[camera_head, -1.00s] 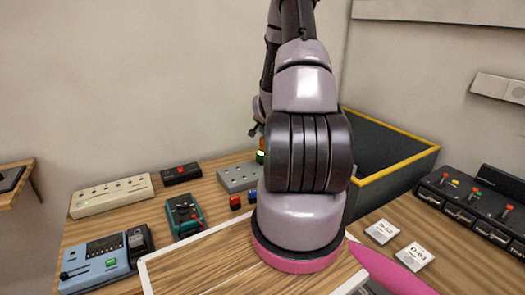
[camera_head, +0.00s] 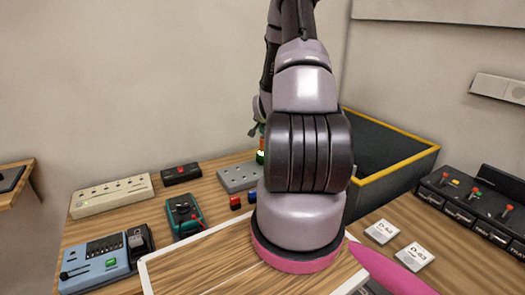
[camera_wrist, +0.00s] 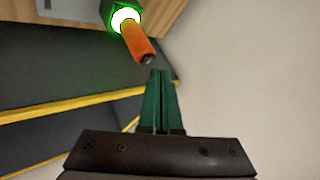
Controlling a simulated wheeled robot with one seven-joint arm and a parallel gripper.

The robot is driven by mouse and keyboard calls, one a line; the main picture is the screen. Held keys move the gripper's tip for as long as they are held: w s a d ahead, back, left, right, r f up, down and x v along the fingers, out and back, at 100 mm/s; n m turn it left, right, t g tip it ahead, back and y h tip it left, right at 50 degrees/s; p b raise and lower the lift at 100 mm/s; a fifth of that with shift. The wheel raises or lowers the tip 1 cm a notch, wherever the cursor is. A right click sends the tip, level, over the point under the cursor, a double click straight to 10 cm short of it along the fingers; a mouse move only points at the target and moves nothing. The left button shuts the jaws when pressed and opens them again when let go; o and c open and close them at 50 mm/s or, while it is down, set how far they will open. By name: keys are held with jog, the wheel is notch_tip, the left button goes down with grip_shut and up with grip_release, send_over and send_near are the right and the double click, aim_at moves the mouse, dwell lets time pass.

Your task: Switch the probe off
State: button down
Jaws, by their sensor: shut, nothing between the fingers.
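A dark green unit with an orange lever (camera_wrist: 138,42) and a glowing white collar ringed in green light (camera_wrist: 125,20) shows at the top of the wrist view. I take it for the probe, but no label can be read. In the head view its lit part (camera_head: 260,157) peeks out left of my arm, which hides the rest. My gripper (camera_wrist: 159,75) has green fingers, shut and empty. Their tips are close to the lever's dark end; I cannot tell whether they touch. In the head view the fingers (camera_head: 253,130) show only in part, beside my arm.
A dark bin with a yellow rim (camera_head: 408,160) stands right of my arm. A grey socket box (camera_head: 238,178), a teal meter (camera_head: 184,214), a blue device (camera_head: 95,268), a cream strip (camera_head: 110,196) and a white-edged tray (camera_head: 205,235) are on the table. A black switch panel (camera_head: 470,205) is at right.

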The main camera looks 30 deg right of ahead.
aim_at(262, 139)
jog(key=shift+f, duration=0.15)
dwell(0.5)
jog(key=shift+f, duration=0.3)
jog(key=shift+f, duration=0.1)
dwell(0.4)
jog(key=shift+r, duration=0.6)
jog(key=shift+r, duration=3)
